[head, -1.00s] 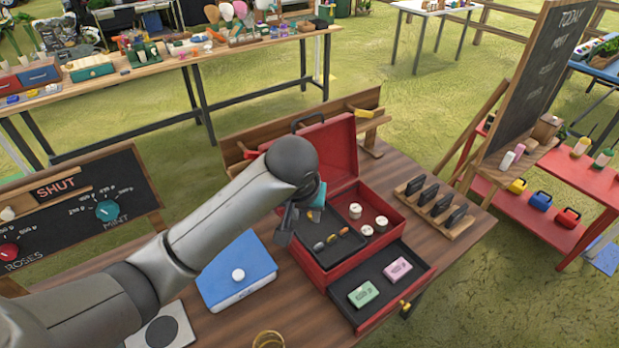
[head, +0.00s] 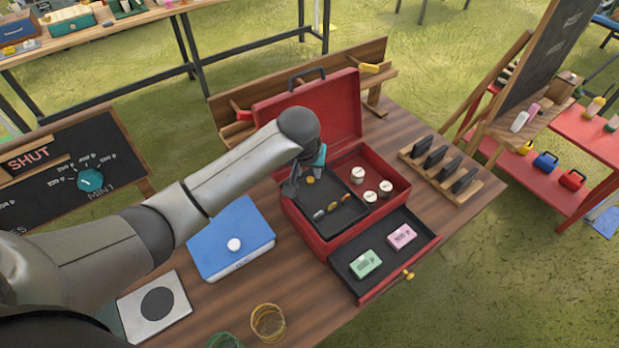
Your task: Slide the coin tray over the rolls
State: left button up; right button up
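The red cash box (head: 335,246) stands on the wooden table with its lid up. The black coin tray (head: 343,217) sits in its left part, with several coins in it. Three pale rolls (head: 370,197) stand upright in the right part, beside the tray and uncovered. My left gripper (head: 305,174) is over the tray's left back part, its fingers apart, with a gold coin visible between them. I cannot tell whether it touches the tray; my arm hides part of the box's left side. My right gripper is not in view.
The open drawer (head: 352,283) at the box's front holds a green block and a pink block. A blue box (head: 215,255) lies left of it. A wooden rack (head: 460,201) with dark pieces stands right. A wooden rail (head: 225,105) runs behind the lid.

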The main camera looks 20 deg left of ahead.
aim_at(310, 179)
pick_arm(q)
jog(key=shift+b+x, duration=0.5)
jog(key=shift+x, duration=2.15)
grip_shut()
jog(key=shift+w, duration=0.1)
